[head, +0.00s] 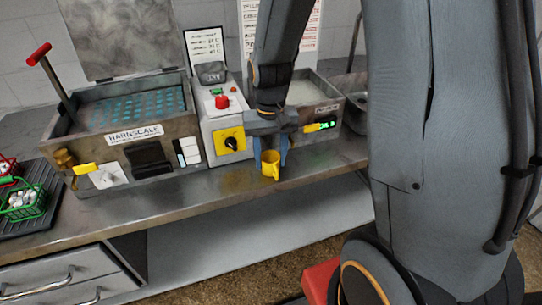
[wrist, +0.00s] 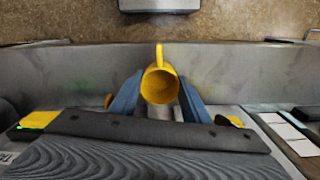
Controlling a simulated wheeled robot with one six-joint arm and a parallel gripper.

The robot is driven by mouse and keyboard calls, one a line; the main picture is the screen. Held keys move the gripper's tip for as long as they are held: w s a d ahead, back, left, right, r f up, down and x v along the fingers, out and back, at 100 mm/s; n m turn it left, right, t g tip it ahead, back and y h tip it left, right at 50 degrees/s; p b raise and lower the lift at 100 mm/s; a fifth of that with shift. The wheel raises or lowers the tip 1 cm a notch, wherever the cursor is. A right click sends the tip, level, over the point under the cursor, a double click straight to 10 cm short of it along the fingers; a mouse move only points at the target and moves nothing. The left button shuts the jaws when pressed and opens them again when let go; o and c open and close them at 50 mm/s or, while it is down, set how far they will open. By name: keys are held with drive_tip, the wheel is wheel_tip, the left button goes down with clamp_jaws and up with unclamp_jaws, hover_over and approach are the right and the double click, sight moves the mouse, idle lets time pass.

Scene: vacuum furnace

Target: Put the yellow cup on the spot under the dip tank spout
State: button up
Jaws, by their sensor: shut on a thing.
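The yellow cup (head: 270,170) is held between the blue fingers of my gripper (head: 271,156), near the bench's front edge, right of the control box. In the wrist view the cup (wrist: 160,86) shows its open mouth and its handle at the top, with a finger of my gripper (wrist: 159,97) on each side. The left tank (head: 128,128) holds bluish round shapes under liquid. A brass tap (head: 64,159) with a yellow lever (head: 86,168) is on its lower left front, well left of the cup. The spot under the tap is too small to make out.
A grey control box (head: 213,128) with a red button and yellow switch stands between the left tank and a right tank (head: 325,105). A green basket (head: 24,203) sits on a dark ribbed mat (head: 48,205) at left. The bench front (head: 190,190) is mostly clear.

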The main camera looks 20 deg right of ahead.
drive_tip(key=o, duration=1)
drive_tip(key=shift+o, duration=0.2)
drive_tip(key=shift+f+b, duration=0.1)
drive_tip(key=shift+b, duration=0.35)
